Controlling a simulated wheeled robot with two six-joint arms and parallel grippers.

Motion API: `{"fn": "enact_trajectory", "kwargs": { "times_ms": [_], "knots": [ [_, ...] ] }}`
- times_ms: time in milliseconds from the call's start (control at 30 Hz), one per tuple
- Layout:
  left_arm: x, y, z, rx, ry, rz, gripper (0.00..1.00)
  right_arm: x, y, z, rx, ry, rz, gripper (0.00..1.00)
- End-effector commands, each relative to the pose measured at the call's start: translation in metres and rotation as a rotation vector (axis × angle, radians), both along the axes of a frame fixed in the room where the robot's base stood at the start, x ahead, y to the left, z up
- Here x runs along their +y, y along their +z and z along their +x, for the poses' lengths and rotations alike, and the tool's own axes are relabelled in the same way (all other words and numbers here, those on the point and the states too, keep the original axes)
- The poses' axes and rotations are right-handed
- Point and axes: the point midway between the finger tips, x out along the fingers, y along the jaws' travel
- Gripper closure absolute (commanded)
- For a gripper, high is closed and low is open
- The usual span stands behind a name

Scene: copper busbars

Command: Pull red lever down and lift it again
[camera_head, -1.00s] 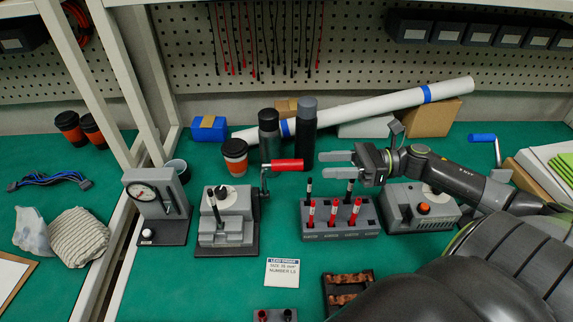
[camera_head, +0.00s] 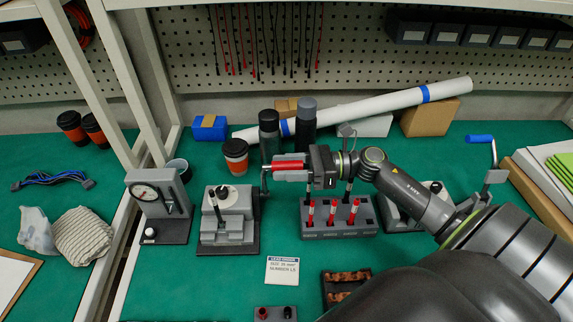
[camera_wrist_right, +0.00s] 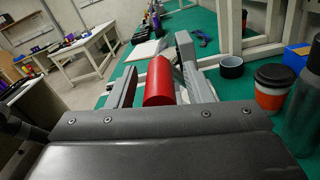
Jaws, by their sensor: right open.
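The red lever handle (camera_head: 288,164) sticks out to the right from the grey press-like device (camera_head: 228,215), roughly level, at the device's upper right. My right gripper (camera_head: 290,174) comes from the right with its fingers reaching along the handle. In the right wrist view the red handle (camera_wrist_right: 160,82) lies between the two open fingers (camera_wrist_right: 155,85), with a visible gap at the left finger; contact on the right finger side is unclear. My left gripper is not in view.
A rack with red and black probes (camera_head: 340,220) stands below my right arm. A cup (camera_head: 235,156) and dark bottles (camera_head: 268,135) stand behind the lever. A gauge device (camera_head: 158,205) is left of the press.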

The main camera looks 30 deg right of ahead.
Motion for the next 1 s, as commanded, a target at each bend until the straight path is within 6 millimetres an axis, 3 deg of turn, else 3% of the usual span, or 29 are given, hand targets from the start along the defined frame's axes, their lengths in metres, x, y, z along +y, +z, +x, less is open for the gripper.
{"fn": "enact_trajectory", "kwargs": {
  "times_ms": [133, 500, 767, 1000],
  "knots": [
    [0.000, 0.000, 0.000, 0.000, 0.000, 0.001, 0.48, 0.000, 0.000, 0.000, 0.000, 0.000, 0.000, 0.54],
    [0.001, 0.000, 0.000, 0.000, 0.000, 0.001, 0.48, -0.001, 0.000, 0.000, 0.000, 0.000, 0.000, 1.00],
    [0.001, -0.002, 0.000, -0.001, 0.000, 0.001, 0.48, 0.000, -0.002, 0.000, -0.004, -0.001, -0.004, 1.00],
    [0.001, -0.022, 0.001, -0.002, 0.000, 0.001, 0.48, 0.002, -0.011, -0.005, -0.059, 0.000, -0.038, 1.00]
  ]
}}
